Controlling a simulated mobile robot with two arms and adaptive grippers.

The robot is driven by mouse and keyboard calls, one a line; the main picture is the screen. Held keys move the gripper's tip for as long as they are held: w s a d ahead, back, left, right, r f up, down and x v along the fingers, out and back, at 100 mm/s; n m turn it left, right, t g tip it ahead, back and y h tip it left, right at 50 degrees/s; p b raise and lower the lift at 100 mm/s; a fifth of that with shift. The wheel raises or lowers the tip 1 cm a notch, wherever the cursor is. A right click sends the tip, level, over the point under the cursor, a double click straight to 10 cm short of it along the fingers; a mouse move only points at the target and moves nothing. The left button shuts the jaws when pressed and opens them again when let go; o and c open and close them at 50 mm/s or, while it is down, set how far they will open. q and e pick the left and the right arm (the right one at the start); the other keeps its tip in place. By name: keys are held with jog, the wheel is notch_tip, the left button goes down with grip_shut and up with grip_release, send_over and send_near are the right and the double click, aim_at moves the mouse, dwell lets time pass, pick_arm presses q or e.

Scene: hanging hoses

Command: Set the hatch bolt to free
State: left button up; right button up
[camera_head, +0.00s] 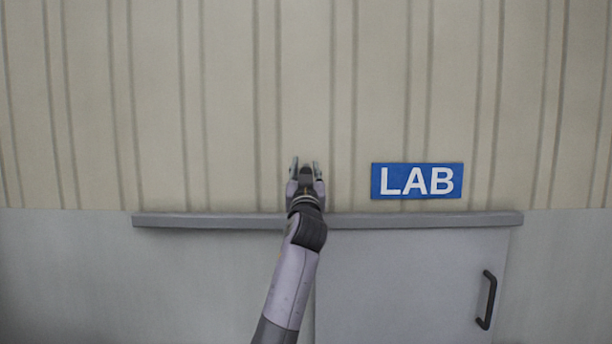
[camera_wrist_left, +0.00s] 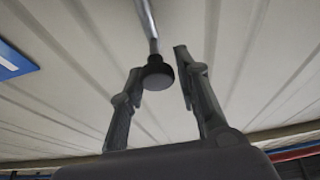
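My left gripper (camera_head: 305,166) is raised in front of the ribbed wall, just above the grey rail and left of the LAB sign. In the left wrist view its two fingers (camera_wrist_left: 158,62) are apart. A round black knob (camera_wrist_left: 158,74) on a thin metal rod (camera_wrist_left: 147,22) shows between the fingertips, closer to the left finger in the picture. I cannot tell whether it touches that finger. The knob and rod cannot be made out in the head view. No part is labelled as the hatch bolt. My right gripper is not in view.
A grey rail (camera_head: 425,220) runs across the wall above a grey sliding door (camera_head: 410,280) with a black handle (camera_head: 486,300). A blue LAB sign (camera_head: 417,181) is right of the gripper. The wall (camera_head: 160,110) left of the arm is clear.

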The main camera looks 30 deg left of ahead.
pick_arm(q)
jog(key=shift+o, duration=1.2)
jog(key=shift+f, duration=0.2)
jog(key=shift+o, duration=0.2)
jog(key=shift+s+d+f, duration=0.1)
jog(key=shift+d+f, duration=0.05)
jog(key=shift+f, duration=0.05)
jog(key=v, duration=1.1)
jog(key=shift+s, duration=0.3)
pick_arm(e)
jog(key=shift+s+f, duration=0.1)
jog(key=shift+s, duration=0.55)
